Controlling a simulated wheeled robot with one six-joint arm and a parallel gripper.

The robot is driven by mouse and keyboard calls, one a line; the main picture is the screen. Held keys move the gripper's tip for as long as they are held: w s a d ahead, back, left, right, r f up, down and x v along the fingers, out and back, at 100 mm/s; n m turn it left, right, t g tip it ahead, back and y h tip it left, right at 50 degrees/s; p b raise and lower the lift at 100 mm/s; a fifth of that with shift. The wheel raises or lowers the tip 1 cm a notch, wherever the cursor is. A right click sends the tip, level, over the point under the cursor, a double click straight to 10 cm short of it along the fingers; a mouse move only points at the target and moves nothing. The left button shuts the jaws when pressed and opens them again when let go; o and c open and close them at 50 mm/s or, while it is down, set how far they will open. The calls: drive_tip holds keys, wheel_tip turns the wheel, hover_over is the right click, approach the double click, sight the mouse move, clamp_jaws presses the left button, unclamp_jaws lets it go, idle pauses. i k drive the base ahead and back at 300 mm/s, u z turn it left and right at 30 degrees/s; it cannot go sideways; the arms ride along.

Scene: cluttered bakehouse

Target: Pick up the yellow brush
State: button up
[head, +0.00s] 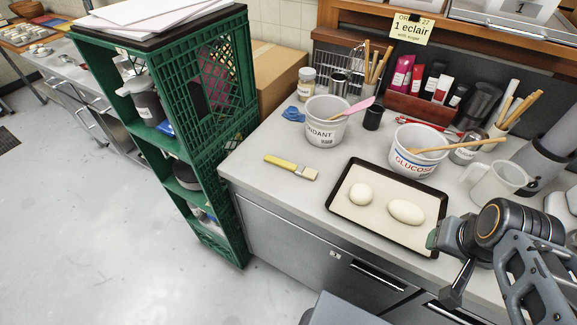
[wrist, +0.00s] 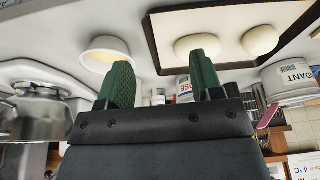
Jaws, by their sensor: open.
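The yellow brush (head: 290,167) lies flat on the grey worktop, left of the black-rimmed tray. Its yellow handle points to the left and its pale bristle end to the right. Nothing lies on it. I cannot make it out in the wrist view. My gripper (head: 435,241) is at the right of the head view, near the tray's right corner and well apart from the brush. In the wrist view my gripper (wrist: 164,76) shows two green fingers spread apart, with nothing between them.
The tray (head: 344,213) holds two pale dough pieces. Behind the brush stand a white tub (head: 324,132) with a pink spatula and a blue item (head: 293,114). A glucose tub (head: 416,167) stands behind the tray. A green crate stack (head: 222,135) rises left of the worktop.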

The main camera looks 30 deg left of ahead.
sight(301, 171)
drive_tip(key=u, duration=0.85)
drive_tip(key=k, duration=1.1)
drive_tip(key=u, duration=1)
drive_tip(key=i, duration=1.1)
drive_tip(key=z, duration=0.95)
